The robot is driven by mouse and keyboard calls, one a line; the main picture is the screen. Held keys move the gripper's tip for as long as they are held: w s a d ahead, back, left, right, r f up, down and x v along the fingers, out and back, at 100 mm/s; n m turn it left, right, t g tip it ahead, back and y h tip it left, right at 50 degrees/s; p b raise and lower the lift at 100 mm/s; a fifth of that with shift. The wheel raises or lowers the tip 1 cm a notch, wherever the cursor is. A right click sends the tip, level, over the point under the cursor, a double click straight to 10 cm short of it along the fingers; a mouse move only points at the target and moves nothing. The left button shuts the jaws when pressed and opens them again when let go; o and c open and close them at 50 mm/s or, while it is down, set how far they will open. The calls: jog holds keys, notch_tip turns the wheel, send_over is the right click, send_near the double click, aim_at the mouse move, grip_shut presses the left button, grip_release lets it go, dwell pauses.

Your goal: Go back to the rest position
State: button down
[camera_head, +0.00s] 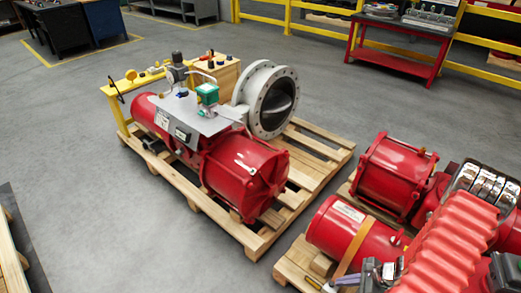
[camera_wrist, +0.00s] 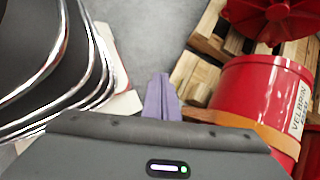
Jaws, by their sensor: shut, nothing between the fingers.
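My gripper (camera_wrist: 161,84) shows in the wrist view as purple-grey fingers pressed together, with nothing between them. In the head view, my arm with its red ribbed cover comes in at the bottom right, low beside a red actuator cylinder (camera_head: 352,232) on a wooden pallet. That cylinder, with an orange strap and a white label, also fills the right of the wrist view (camera_wrist: 250,85). I cannot tell whether my gripper touches anything. The valve actuator (camera_head: 245,165), with red cylinders and a grey round valve (camera_head: 272,98), sits on another pallet (camera_head: 325,150) left of my arm.
Another red cylinder (camera_head: 397,172) stands close behind my arm. A red workbench (camera_head: 397,60) and yellow railing (camera_head: 285,18) are at the back. Dark desks (camera_head: 75,25) stand at the far left. The grey floor at the left and behind the valve is clear.

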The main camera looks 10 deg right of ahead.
jog(key=w+a+r+n+g+h, duration=0.15)
jog(key=a+r+n, duration=0.35)
jog(key=r, duration=0.7)
jog(key=a+r+n+g, duration=0.3)
jog(key=r+n, duration=0.4)
jog(key=r, duration=0.6)
jog(key=s+a+r+n+t+h, duration=0.2)
jog(key=a+r+n, duration=0.4)
jog(key=r, duration=0.7)
jog(key=s+a+r+n+t+h, duration=0.2)
jog(key=a+r+n, duration=0.4)
jog(key=a+r, duration=0.3)
notch_tip(320, 180, up, 4)
jog(key=shift+s+r+t, duration=0.2)
jog(key=shift+s+t, duration=0.35)
jog(key=shift+t, duration=0.3)
